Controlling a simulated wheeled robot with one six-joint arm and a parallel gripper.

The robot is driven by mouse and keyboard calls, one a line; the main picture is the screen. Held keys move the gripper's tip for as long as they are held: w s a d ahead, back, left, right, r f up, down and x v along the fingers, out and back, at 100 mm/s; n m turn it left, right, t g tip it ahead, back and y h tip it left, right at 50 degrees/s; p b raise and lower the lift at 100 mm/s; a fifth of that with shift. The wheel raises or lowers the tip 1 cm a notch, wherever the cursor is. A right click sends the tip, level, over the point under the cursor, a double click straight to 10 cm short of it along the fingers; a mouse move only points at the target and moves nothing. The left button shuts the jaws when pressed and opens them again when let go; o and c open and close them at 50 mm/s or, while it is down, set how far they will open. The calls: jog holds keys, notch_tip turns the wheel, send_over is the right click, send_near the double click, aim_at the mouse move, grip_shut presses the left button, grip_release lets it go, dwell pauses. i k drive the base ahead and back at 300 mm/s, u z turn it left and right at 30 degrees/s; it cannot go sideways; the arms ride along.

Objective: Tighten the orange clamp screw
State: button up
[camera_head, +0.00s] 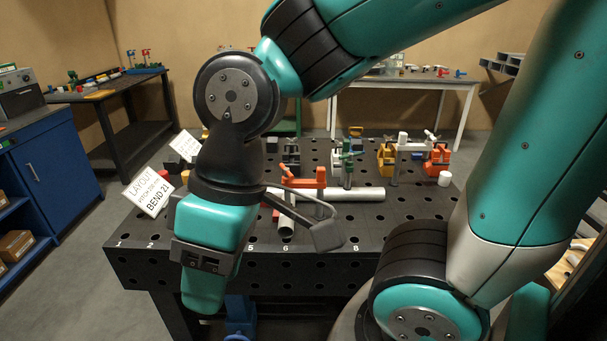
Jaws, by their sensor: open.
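An orange clamp (305,182) stands near the middle of the black perforated table, beside a pale tube (355,195). Its screw is too small to make out clearly. Other orange or red-orange fixtures stand farther right, one orange-yellow (387,158) and one red-orange (438,160). My gripper (326,236) shows only in part, as a dark grey end on a thin link, at the near side of the clamp. It is open, and I see nothing held in it. My wrist hides the table left of the clamp, and the other jaw cannot be made out.
The perforated table (385,233) has bare room at its front right. A green clamp (347,165) stands just right of the orange one. A blue cabinet (45,165) is at far left.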

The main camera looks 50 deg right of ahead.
aim_at(287, 173)
jog(key=k, duration=0.85)
jog(key=u, duration=0.6)
jog(key=i, duration=1.45)
jog(key=z, duration=0.8)
jog(key=i, duration=0.45)
jog(key=z, duration=0.4)
